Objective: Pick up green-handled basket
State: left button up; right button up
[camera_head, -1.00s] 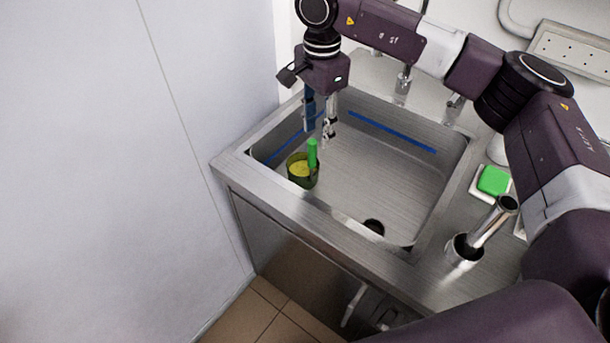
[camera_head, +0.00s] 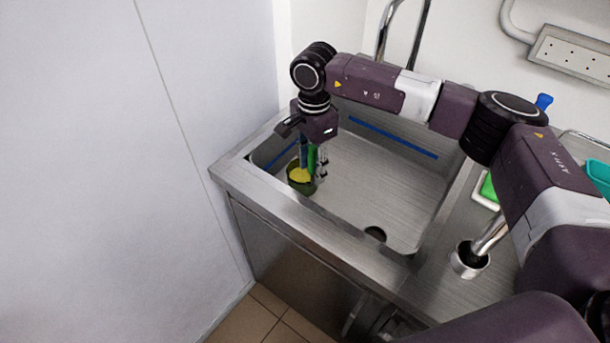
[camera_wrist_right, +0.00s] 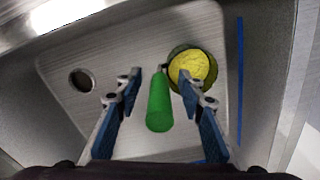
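The green-handled basket (camera_head: 301,189) stands in the left part of the steel sink, a dark round container with yellow contents. Its upright green handle (camera_wrist_right: 159,103) shows clearly in the right wrist view, beside the basket (camera_wrist_right: 207,58). My right gripper (camera_head: 314,172) points down at the handle in the head view. In the right wrist view the gripper (camera_wrist_right: 160,80) is open, with a finger on each side of the handle and gaps between. The right finger overlaps the basket's near rim in that view. My left gripper is not in view.
The sink (camera_head: 385,182) has steel walls around the basket and a drain hole (camera_head: 375,233). A white wall panel (camera_head: 120,170) stands close at the left. A metal cup (camera_head: 469,262) with a steel tool sits on the right counter. The sink's middle is clear.

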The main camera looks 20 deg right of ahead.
jog(key=shift+f, duration=0.1)
jog(key=shift+c, duration=0.4)
grip_shut()
